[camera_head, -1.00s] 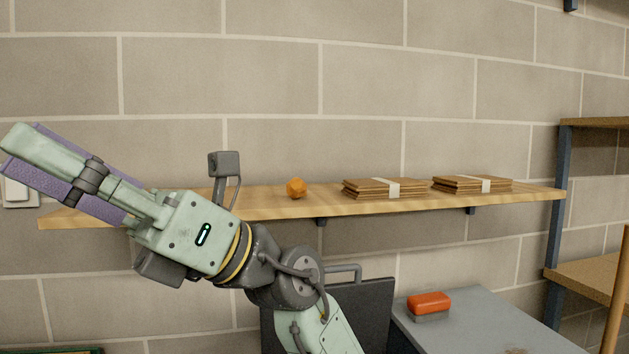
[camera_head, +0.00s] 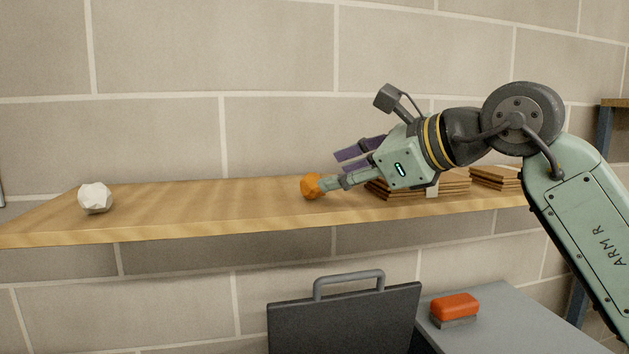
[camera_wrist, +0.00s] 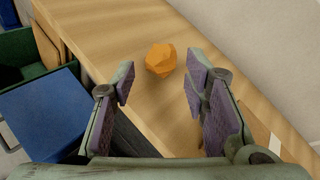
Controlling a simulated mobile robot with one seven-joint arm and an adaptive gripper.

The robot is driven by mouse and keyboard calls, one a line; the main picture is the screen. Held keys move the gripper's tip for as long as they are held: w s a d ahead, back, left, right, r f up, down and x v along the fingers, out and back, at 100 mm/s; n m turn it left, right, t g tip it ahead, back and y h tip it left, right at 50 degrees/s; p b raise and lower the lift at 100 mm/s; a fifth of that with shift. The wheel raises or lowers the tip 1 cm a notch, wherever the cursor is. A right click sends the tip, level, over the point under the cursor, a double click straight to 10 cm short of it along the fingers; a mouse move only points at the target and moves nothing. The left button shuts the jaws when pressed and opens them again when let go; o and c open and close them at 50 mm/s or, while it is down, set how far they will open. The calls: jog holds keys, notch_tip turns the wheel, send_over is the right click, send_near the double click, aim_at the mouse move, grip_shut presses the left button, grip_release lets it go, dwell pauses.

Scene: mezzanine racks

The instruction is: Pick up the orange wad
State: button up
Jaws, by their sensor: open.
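The orange wad (camera_head: 311,186) is a small crumpled lump resting on the wooden wall shelf (camera_head: 220,209). In the wrist view the wad (camera_wrist: 160,58) lies on the shelf just ahead of the fingertips, a little toward the middle between them. My gripper (camera_head: 341,168) reaches in from the right, low over the shelf, with its fingers pointing left at the wad. It also shows in the wrist view (camera_wrist: 158,85), its two purple-padded fingers spread apart with nothing between them. In the head view the near finger is very close to the wad; I cannot tell whether they touch.
A white wad (camera_head: 95,198) sits at the shelf's left end. Stacks of brown cardboard (camera_head: 455,184) lie on the right, behind and under my gripper. The block wall stands behind. Below are a dark case (camera_head: 345,318) and a red-orange block (camera_head: 455,306) on a grey surface.

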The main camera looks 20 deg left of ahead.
aim_at(315, 201)
jog(key=shift+p+x, duration=1.4)
jog(key=shift+x, duration=2.15)
jog(key=shift+w+d+f, duration=0.15)
jog(key=shift+c, duration=0.5)
jog(key=c, duration=0.5)
